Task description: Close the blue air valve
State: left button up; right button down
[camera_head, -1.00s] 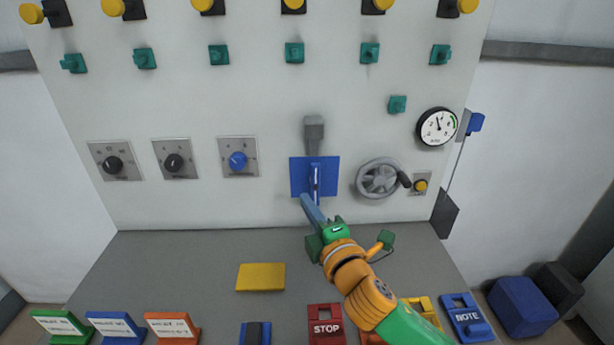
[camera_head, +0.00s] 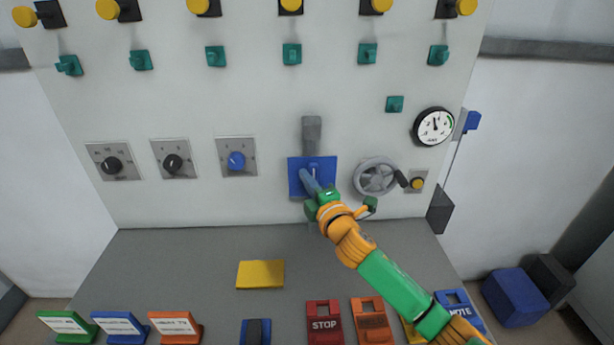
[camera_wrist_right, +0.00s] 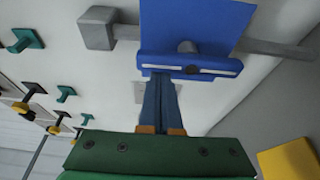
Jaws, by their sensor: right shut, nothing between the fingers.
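The blue air valve (camera_head: 325,164) is a square blue plate on a grey pipe in the middle of the panel. In the right wrist view its plate (camera_wrist_right: 200,25) sits at the top, with a blue bar-shaped handle (camera_wrist_right: 215,67) across its lower part. My right gripper (camera_head: 304,174) is in front of the plate's left half. Its blue fingers (camera_wrist_right: 160,80) are shut with nothing between them. Their tips are at the left part of the handle; I cannot tell whether they touch it. The gripper partly hides the plate in the head view. My left gripper is not in view.
A grey handwheel (camera_head: 375,177) is close to the right of the valve, beside a yellow button (camera_head: 417,183). A blue knob (camera_head: 236,160) is to the left. A yellow block (camera_head: 261,274) and several coloured signs, including a STOP sign (camera_head: 324,323), are on the grey shelf below.

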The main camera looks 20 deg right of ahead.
jog(key=shift+w+a, duration=0.1)
jog(key=shift+a, duration=0.05)
jog(key=shift+d+m+t+b, duration=0.25)
jog(key=shift+m+t+b, duration=0.05)
jog(key=shift+m+b, duration=0.5)
jog(key=m+b, duration=0.1)
jog(key=m, duration=0.1)
jog(key=d+m+t+h+b, duration=0.1)
jog(key=m+b, duration=0.1)
jog(key=d+m+t+b, duration=0.1)
jog(key=m+b, duration=0.1)
jog(key=m, duration=0.1)
jog(key=shift+s+f, duration=0.1)
jog(key=shift+s, duration=0.3)
jog(key=m+h+b, duration=0.1)
jog(key=m, duration=0.2)
jog(key=d+m+h+b, duration=0.1)
jog(key=m+h, duration=0.1)
jog(key=m, duration=0.1)
jog(key=d+f+m+h+b, duration=0.1)
jog(key=m+b, duration=0.1)
jog(key=m, duration=0.1)
jog(key=shift+s+m+t+h, duration=0.3)
jog(key=shift+s+m+t, duration=0.05)
jog(key=shift+m+t, duration=0.05)
jog(key=shift+d+f, duration=0.2)
